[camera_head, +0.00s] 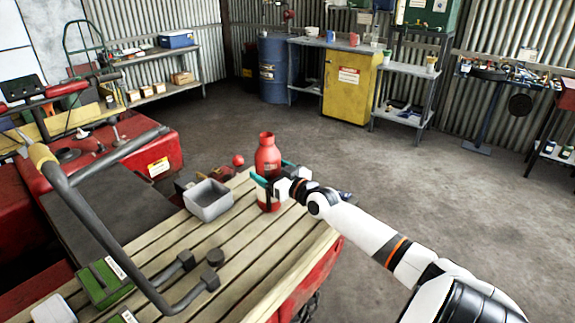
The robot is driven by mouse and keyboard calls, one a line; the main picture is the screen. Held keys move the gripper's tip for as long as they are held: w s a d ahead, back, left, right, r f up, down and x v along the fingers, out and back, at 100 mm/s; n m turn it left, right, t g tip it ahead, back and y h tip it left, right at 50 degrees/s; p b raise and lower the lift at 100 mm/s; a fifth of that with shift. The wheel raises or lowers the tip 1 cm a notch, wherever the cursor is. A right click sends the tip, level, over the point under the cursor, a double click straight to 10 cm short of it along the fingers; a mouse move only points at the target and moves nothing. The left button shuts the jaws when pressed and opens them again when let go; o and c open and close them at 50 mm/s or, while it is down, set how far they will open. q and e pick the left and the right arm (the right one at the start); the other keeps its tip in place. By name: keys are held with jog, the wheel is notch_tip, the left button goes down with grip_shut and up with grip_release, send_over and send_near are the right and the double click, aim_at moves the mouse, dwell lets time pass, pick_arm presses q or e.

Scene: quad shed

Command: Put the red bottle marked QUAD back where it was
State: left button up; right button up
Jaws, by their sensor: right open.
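The red bottle (267,155) stands upright near the far right end of the slatted wooden deck (240,247). Its shoulder and red cap show above my right gripper, and its lower part shows below. The mark on it cannot be read from here. My right gripper (266,185) is open at the bottle's middle, with a teal-tipped finger on its left side. I cannot tell whether the fingers touch the bottle. My right arm reaches in from the lower right. My left gripper is not in view.
A grey open bin (208,200) stands left of the bottle. A small red ball-like thing (238,160) is behind it. A bent grey bar (92,222) crosses the deck's left side. Green boxes (102,281) lie at the near left. Open floor (440,200) lies to the right.

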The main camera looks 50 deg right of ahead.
jog(key=s, duration=0.9)
jog(key=shift+s+a+b, duration=0.2)
jog(key=shift+b, duration=0.1)
